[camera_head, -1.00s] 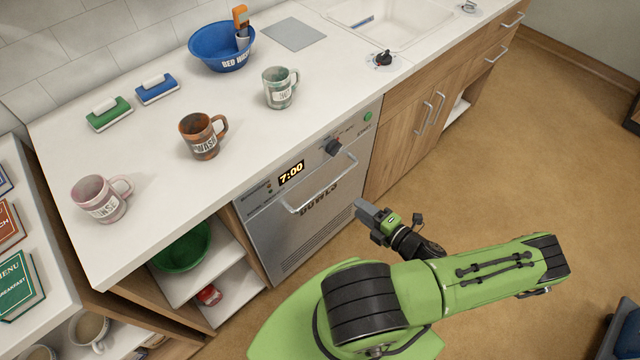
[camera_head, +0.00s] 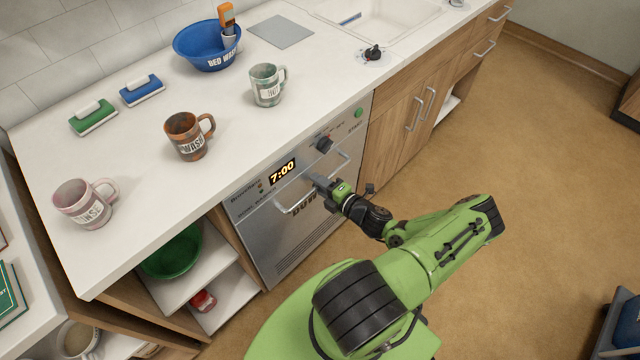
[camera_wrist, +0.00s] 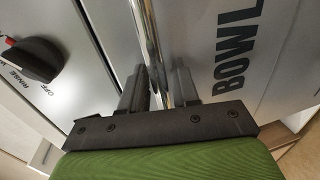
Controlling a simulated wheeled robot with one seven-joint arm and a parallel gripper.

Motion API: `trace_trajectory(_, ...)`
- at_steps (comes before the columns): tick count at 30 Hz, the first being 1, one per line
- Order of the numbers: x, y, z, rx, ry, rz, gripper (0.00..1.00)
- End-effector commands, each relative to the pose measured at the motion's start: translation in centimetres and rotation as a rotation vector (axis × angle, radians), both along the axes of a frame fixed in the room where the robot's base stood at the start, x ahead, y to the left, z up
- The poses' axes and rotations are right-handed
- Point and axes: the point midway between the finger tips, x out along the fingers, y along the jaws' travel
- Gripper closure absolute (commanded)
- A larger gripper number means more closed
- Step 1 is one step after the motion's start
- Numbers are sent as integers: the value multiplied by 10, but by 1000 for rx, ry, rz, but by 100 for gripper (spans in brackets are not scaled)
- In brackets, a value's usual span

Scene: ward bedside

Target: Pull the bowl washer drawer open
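The bowl washer (camera_head: 290,240) is a steel front under the counter with a 7:00 display, a dark knob and the word BOWLS. Its drawer is shut. The drawer's bar handle (camera_head: 290,209) runs across the front; in the wrist view the handle (camera_wrist: 152,45) is a shiny rod. My gripper (camera_head: 322,185) is at the middle of the handle. In the wrist view my gripper (camera_wrist: 160,88) has its two dark fingers apart, one on each side of the rod. I see a gap beside the rod, so the fingers do not look closed on it.
The counter (camera_head: 130,210) above holds several mugs, two brushes and a blue bowl (camera_head: 205,50). An open shelf with a green bowl (camera_head: 172,252) is left of the washer. Wooden cupboards (camera_head: 405,120) are to the right.

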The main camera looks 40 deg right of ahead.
Motion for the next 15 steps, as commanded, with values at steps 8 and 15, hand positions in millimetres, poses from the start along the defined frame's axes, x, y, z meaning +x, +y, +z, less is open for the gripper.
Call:
trace_trajectory(8,0,0,0,-1,0,0,100)
trace_trajectory(15,-2,0,0,-1,1,0,100)
